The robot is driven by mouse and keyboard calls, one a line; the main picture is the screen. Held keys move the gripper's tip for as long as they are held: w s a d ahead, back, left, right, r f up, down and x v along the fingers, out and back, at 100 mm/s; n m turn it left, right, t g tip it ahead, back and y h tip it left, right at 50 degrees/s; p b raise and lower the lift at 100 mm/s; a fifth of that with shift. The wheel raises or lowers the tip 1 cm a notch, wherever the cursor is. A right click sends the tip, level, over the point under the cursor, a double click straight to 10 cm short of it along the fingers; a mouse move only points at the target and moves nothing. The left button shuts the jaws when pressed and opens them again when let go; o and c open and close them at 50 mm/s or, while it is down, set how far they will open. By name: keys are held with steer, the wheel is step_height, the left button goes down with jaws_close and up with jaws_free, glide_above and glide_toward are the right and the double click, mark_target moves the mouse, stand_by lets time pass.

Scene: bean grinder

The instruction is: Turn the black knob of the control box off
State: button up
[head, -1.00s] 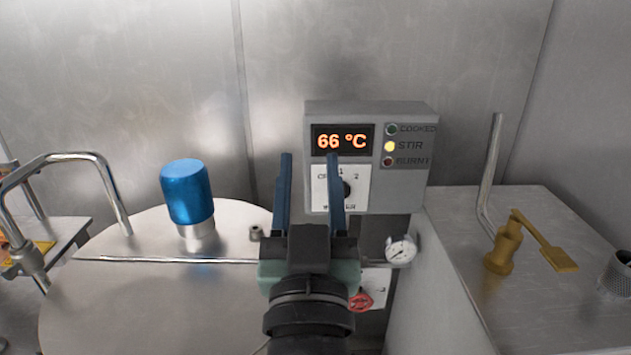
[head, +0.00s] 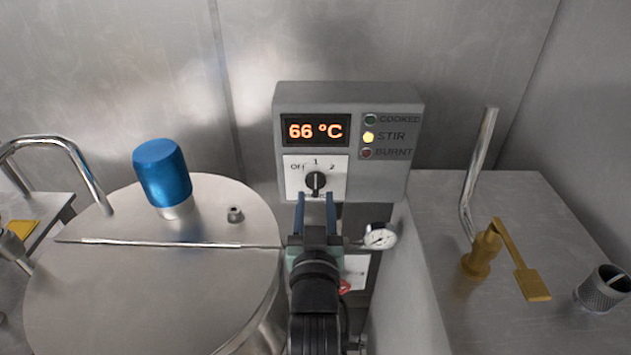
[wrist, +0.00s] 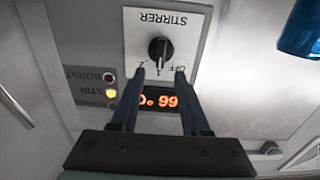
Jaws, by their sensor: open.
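The grey control box (head: 395,183) hangs on the back wall and reads 66 °C, with the yellow STIR light lit. Its black knob (head: 316,182) sits on a white plate marked OFF, 1 and 2, and appears to point at 1. The knob also shows in the wrist view (wrist: 158,49), where the box appears upside down. My gripper (head: 315,198) is open and empty, its blue fingers pointing at the box from just below the knob in the head view. In the wrist view the fingertips (wrist: 160,72) straddle the line below the knob, with no visible contact.
A round metal lid (head: 130,290) with a blue cylinder (head: 163,175) and a thin rod (head: 165,243) lies to the left. A brass valve (head: 482,252) stands on the right counter (head: 430,220).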

mark_target(316, 184)
steer(key=shift+w+p, duration=0.4)
steer(key=shift+w, duration=1.65)
jaws_close()
